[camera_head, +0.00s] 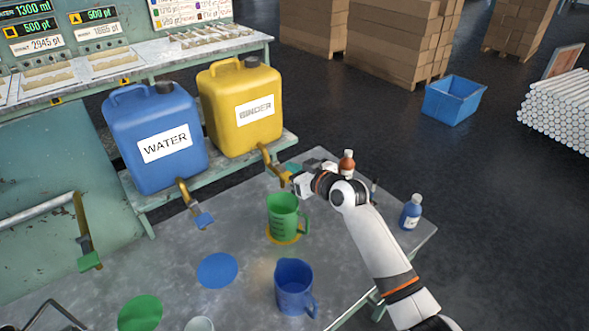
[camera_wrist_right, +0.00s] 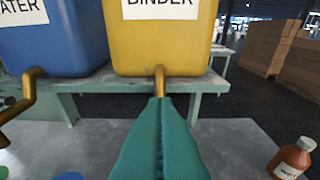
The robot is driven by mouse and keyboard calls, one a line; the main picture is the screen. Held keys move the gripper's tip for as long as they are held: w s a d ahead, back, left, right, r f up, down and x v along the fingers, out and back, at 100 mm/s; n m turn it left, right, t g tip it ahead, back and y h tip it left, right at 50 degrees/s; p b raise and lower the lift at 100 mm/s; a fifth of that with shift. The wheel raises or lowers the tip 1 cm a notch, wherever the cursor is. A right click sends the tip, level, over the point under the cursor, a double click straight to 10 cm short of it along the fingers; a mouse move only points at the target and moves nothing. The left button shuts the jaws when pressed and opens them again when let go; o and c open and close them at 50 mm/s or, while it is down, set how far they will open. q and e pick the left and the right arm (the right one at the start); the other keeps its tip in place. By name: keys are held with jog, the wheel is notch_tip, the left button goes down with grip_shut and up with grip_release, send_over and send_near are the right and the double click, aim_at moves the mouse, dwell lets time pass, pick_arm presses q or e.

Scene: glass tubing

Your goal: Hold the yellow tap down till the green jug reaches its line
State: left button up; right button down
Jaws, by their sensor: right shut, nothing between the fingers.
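The yellow tap (camera_head: 271,160) is a brass spout under the yellow BINDER container (camera_head: 240,105). In the wrist view the spout (camera_wrist_right: 159,78) runs down behind my fingers, which hide its lower end. My right gripper (camera_head: 291,169) has teal fingers, shut and empty, at the tap's lever end. Whether they touch or press the lever I cannot tell. The green jug (camera_head: 283,212) stands upright on a yellow disc (camera_head: 284,239) below the tap. It has dark marks on its side; its liquid level and any stream are not clear. My left gripper is out of view.
The blue WATER container (camera_head: 155,135) with its blue-ended tap (camera_head: 203,219) is to the left. A blue jug (camera_head: 294,288) stands in front. Brown (camera_head: 346,163) and blue bottles (camera_head: 411,212) stand right of the green jug. Blue (camera_head: 217,270) and green discs (camera_head: 140,313) lie left.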

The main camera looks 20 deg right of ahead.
jog(key=shift+f, duration=0.95)
